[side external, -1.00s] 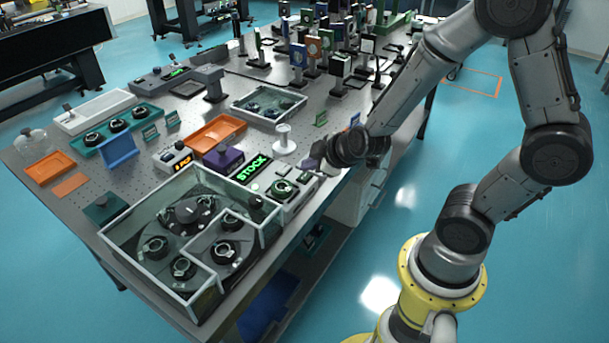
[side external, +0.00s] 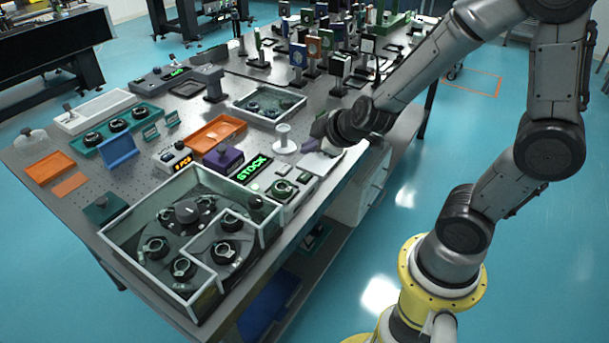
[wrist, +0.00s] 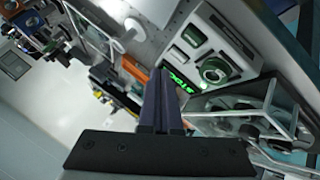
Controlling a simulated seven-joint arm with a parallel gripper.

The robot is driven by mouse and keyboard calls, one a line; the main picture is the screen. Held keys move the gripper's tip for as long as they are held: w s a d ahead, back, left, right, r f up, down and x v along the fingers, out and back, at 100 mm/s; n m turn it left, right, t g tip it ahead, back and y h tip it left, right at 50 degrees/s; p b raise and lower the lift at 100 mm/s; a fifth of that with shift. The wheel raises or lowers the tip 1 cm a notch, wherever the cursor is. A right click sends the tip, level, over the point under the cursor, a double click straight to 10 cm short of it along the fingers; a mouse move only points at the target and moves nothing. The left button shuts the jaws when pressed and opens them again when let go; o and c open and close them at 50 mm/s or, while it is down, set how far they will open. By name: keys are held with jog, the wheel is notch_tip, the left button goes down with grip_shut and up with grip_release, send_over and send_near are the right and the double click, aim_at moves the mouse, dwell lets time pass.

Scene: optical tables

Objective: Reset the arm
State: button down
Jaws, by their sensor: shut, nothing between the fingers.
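My gripper (side external: 315,140) is over the right edge of the optical table (side external: 340,182), right of the white spool-shaped stand. In the wrist view my gripper (wrist: 164,72) shows two dark fingers side by side, closed together with nothing between them. A control box with a green lit STOCK sign (side external: 252,168) stands left of and in front of the gripper; the sign also shows in the wrist view (wrist: 178,84). The gripper appears apart from the things around it, though its exact height over the table is hard to tell.
A glass-walled enclosure (side external: 272,232) with several round mounts stands at the table's near end. The white stand (side external: 285,140), a purple block (side external: 223,157) and an orange tray (side external: 217,132) are close by. Several upright optics (side external: 313,48) crowd the far end. Open floor lies right of the table.

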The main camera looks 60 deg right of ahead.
dwell(0.4)
jog(key=s+a+r+t+y, duration=0.1)
jog(key=s+a+r+y, duration=0.1)
jog(key=a+r, duration=0.35)
jog(key=s+a+r+t+y, duration=0.1)
jog(key=s+a+r+y, duration=0.1)
jog(key=r, duration=0.6)
jog(key=s+d+f+m+g, duration=0.1)
jog(key=s+m+g, duration=0.1)
jog(key=s, duration=0.5)
jog(key=s+f+m+g+h, duration=0.1)
jog(key=s+f+m+g, duration=0.1)
jog(key=s, duration=0.5)
jog(key=shift+d+f+m+g, duration=0.35)
jog(key=shift+m+g, duration=0.25)
jog(key=shift+m, duration=0.1)
